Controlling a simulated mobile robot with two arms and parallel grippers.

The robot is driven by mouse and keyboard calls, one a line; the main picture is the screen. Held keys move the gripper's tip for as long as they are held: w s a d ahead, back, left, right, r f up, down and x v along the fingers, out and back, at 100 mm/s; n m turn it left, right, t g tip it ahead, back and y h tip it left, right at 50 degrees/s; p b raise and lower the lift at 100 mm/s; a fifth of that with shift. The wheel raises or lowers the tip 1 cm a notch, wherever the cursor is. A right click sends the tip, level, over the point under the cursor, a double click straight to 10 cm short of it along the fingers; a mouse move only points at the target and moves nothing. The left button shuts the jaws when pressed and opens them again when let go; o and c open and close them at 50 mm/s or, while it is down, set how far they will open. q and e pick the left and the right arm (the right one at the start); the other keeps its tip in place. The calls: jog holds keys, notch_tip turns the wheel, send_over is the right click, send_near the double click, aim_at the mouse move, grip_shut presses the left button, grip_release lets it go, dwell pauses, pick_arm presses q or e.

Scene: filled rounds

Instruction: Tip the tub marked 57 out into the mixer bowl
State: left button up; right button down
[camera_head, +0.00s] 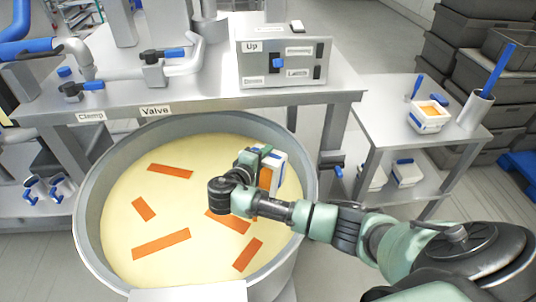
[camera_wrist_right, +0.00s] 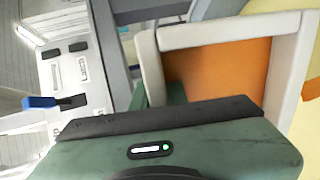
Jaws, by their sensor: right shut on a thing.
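The mixer bowl (camera_head: 88,235) is a large grey metal vessel filled with pale yellow mass, with several orange strips (camera_head: 161,243) lying on it. My right gripper (camera_head: 258,160) is shut on a white tub (camera_head: 279,165) over the right part of the bowl. The tub looks tilted, and orange content (camera_head: 265,178) shows at its left side. In the right wrist view, the tub's white rim (camera_wrist_right: 235,28) surrounds an orange face (camera_wrist_right: 218,75). No number can be read on the tub. My left gripper is not in view.
A metal bench with a control box (camera_head: 284,62) stands behind the bowl, bearing Clamp and Valve labels. A side table (camera_head: 385,105) at right holds another white tub (camera_head: 430,120) with orange content and a white holder (camera_head: 474,112). More tubs sit on its lower shelf. Grey crates (camera_head: 465,45) stack behind.

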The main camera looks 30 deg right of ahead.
jog(key=shift+a+r, duration=0.2)
jog(key=shift+s, duration=0.1)
dwell(5.3)
